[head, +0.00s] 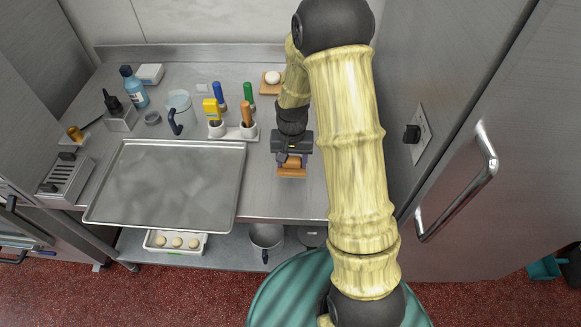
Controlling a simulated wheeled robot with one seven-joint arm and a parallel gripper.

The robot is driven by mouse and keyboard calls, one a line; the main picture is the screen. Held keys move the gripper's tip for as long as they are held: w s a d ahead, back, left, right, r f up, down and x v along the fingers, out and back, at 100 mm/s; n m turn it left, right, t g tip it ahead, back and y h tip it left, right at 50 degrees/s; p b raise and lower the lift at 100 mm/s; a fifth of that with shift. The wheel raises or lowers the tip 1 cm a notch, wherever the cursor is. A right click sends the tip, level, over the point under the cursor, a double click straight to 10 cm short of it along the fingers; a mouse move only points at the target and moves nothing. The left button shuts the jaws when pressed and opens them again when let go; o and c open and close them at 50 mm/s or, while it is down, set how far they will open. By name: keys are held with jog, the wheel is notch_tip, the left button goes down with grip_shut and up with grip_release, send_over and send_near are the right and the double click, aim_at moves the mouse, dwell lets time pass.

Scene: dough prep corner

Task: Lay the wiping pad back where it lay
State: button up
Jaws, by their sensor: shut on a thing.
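My gripper (291,158) is shut on an orange-brown block, which I take to be the wiping pad (292,171). It is over the right part of the steel counter (285,202), right of the large metal tray (172,183). The gripper hides part of the pad. I cannot tell whether the pad touches the counter or hangs just above it.
Left of my gripper stands a white holder (236,135) with coloured handles. Behind are a white round thing (272,77) on a small wooden board, a pitcher (180,110) and a blue bottle (134,88). A tall steel cabinet (460,130) bounds the right. Bare counter lies in front of the pad.

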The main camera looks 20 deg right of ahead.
aim_at(292, 168)
jog(key=shift+d, duration=0.15)
jog(key=shift+f, duration=0.1)
jog(key=shift+s+f, duration=0.15)
jog(key=shift+f, duration=0.15)
jog(key=shift+f+p, duration=0.45)
jog(key=shift+f, duration=1.2)
jog(key=shift+f, duration=0.1)
jog(key=o, duration=1)
